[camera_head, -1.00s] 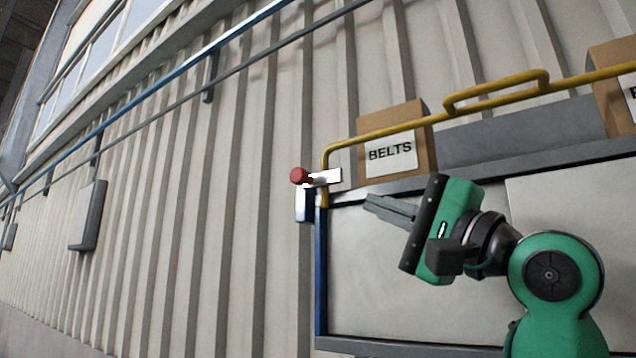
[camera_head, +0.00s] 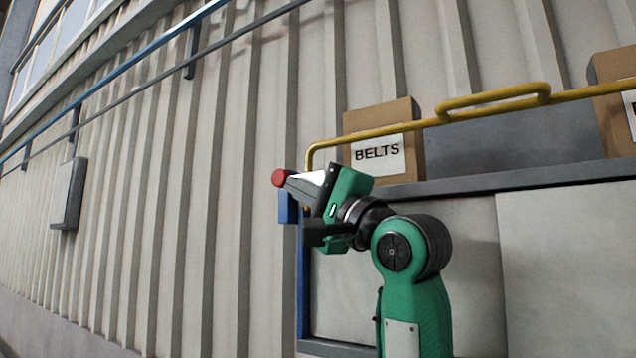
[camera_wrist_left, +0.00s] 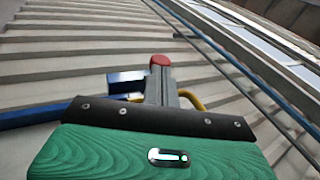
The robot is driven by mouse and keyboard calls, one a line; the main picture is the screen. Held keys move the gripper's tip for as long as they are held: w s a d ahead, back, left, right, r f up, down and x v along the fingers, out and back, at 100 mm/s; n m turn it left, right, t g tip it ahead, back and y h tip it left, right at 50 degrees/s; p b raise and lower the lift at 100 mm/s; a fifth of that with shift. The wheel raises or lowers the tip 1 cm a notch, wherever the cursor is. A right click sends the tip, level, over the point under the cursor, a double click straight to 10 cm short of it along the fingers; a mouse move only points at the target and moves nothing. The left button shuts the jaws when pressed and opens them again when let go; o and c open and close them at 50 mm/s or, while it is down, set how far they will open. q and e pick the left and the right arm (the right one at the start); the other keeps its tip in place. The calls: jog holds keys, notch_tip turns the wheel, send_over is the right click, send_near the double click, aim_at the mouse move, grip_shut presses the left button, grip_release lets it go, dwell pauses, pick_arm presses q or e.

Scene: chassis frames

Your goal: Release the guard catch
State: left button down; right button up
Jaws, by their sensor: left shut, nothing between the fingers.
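The guard catch has a red knob (camera_head: 279,178) at the left end of the yellow guard rail (camera_head: 430,121), beside a white plate (camera_head: 311,177) and above a blue post (camera_head: 301,285). My left gripper (camera_head: 291,184) is shut and empty, its fingertips right at the knob. In the left wrist view the red knob (camera_wrist_left: 159,60) shows just beyond the tips of the closed fingers (camera_wrist_left: 160,75). I cannot tell whether they touch it. My gripper partly hides the catch. My right gripper is in neither view.
A cardboard box labelled BELTS (camera_head: 381,118) stands behind the rail, and another box (camera_head: 612,66) is at the far right. Grey panels (camera_head: 566,270) are below the shelf edge. The ribbed wall (camera_head: 170,220) left of the catch is mostly clear.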

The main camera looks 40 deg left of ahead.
pick_arm(q)
jog(key=shift+a+r, duration=0.1)
jog(key=shift+a, duration=0.2)
jog(key=a+b, duration=0.2)
jog(key=a, duration=0.4)
jog(key=shift+s, duration=0.35)
